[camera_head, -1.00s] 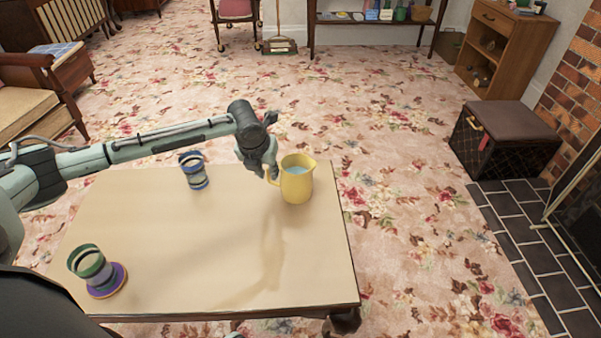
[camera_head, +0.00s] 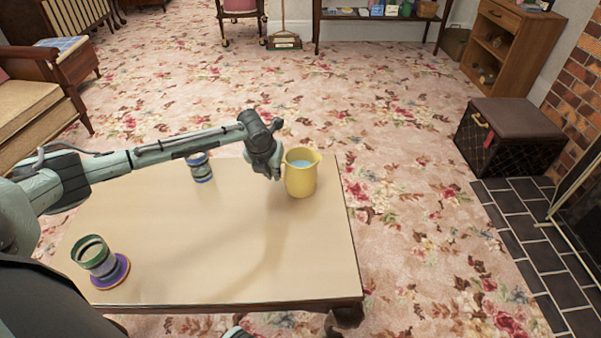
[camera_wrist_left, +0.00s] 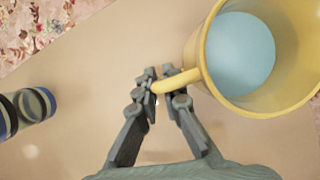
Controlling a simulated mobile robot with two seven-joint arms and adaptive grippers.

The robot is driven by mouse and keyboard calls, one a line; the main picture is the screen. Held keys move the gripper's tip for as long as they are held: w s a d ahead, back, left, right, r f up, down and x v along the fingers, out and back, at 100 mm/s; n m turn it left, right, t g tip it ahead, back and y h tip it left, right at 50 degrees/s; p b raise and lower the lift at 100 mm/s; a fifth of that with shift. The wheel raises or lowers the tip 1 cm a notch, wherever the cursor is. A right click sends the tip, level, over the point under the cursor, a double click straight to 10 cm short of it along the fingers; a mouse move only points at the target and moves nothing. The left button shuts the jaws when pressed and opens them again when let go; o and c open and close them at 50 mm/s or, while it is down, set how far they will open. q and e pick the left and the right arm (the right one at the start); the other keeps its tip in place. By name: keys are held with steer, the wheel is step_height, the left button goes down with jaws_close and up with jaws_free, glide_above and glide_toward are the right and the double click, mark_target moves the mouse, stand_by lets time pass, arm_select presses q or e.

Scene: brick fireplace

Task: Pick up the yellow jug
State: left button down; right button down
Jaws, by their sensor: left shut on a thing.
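The yellow jug (camera_head: 301,181) stands upright near the far right corner of the table (camera_head: 230,240). It holds pale blue liquid, which also shows in the left wrist view. My left gripper (camera_head: 276,172) is at the jug's left side, at its handle. In the left wrist view, the fingers of my left gripper (camera_wrist_left: 160,82) are on either side of the handle of the yellow jug (camera_wrist_left: 198,73) and shut on it. In the head view the gripper hides the handle. The jug appears to rest on the tabletop. My right gripper cannot be made out.
A blue striped cup (camera_head: 200,168) stands behind my left forearm. The table's middle and right front are clear. A dark storage stool (camera_head: 510,138) stands on the floor to the right.

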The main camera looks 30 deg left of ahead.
steer(key=shift+a, duration=0.1)
arm_select(q)
steer(key=shift+w+r, duration=0.1)
steer(key=shift+r, duration=0.1)
steer(key=shift+r, duration=0.5)
steer(key=w+a+r, duration=0.5)
steer(key=a+r, duration=0.4)
steer(key=a, duration=0.1)
steer(key=shift+w+a+r, duration=0.15)
steer(key=shift+w+r, duration=0.05)
steer(key=shift+r, duration=0.2)
